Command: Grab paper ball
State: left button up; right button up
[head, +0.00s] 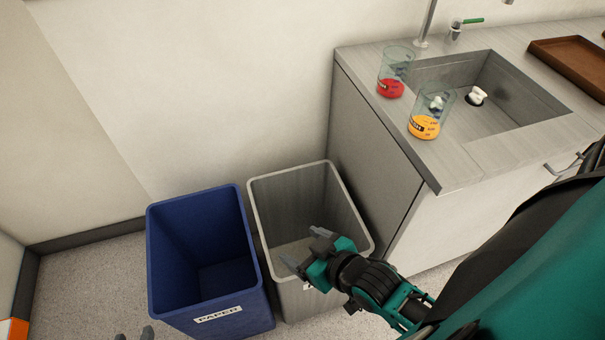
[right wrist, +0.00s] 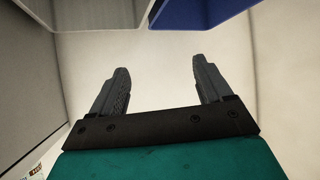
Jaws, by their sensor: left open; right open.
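A white crumpled paper ball (head: 477,96) lies in the sink basin, near the drain. A second small white crumpled piece (head: 437,103) shows through the glass with the orange bottom; whether it is inside or behind the glass I cannot tell. My right gripper (head: 304,250) is open and empty at the grey bin, low and well to the left of the sink. Its open fingers also show in the right wrist view (right wrist: 158,68), with nothing between them. My left gripper (head: 134,335) shows only its spread fingertips at the bottom edge, in front of the blue bin.
A blue bin (head: 165,275) labelled PAPER and a grey bin (head: 260,235) stand side by side. A red-bottomed glass (head: 391,87) and an orange-bottomed glass (head: 424,126) stand by the sink (head: 525,110). A brown tray (head: 572,65) lies at right.

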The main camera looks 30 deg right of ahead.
aim_at(476, 96)
jog(key=z, duration=2.1)
jog(key=u, duration=0.7)
jog(key=l+u, duration=0.15)
jog(key=u, duration=0.3)
jog(key=l+u, duration=0.15)
jog(key=u, duration=0.25)
jog(key=l+u, duration=0.15)
jog(key=u, duration=0.3)
jog(key=k+l+u, duration=0.1)
jog(key=l+u, duration=0.3)
jog(key=k+l+u, duration=0.2)
jog(key=l+u, duration=0.2)
jog(key=k+l+u, duration=0.5)
jog(key=k+l, duration=0.75)
jog(key=k+l+u, duration=0.05)
